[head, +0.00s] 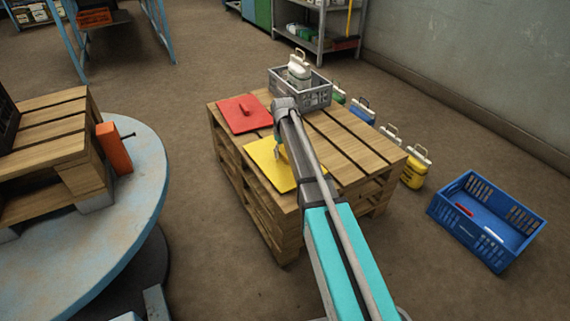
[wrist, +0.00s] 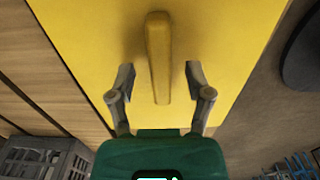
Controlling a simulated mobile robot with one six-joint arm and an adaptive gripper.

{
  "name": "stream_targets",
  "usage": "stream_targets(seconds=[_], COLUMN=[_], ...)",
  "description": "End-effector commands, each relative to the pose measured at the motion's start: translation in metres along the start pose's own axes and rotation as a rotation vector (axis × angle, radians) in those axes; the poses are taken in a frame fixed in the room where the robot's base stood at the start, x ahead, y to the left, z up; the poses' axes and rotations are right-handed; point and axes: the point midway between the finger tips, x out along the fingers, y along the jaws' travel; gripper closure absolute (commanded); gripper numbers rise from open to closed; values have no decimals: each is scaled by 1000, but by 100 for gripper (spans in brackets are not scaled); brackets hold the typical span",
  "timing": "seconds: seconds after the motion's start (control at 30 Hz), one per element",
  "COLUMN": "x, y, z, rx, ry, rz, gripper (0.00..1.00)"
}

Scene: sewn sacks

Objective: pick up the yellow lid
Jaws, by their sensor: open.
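The yellow lid (head: 268,164) is a flat square plate lying on the stack of wooden pallets (head: 342,153), near its front left edge. In the wrist view the lid (wrist: 100,40) fills most of the upper middle, with a raised bar handle (wrist: 158,55) on it. My gripper (wrist: 158,78) is open, one finger on each side of the handle's near end, with gaps on both sides. I cannot tell the height of the fingertips over the lid. In the head view my arm hides the right part of the lid and most of the gripper.
A red lid (head: 243,113) lies behind the yellow one on the pallets. A grey crate (head: 318,96) with a white-topped container (head: 299,68) stands at the back. Several containers, including a yellow one (head: 411,173), and a blue crate (head: 452,207) are on the floor at right.

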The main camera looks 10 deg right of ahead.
Motion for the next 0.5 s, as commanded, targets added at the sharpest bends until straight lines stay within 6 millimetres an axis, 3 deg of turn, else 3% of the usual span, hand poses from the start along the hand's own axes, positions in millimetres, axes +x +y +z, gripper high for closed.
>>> stream_targets(seconds=[0.1,0.5], x=[8,9], y=[0,0], z=[0,0], rx=[0,0], ry=[0,0], rz=[0,0], gripper=[34,34])
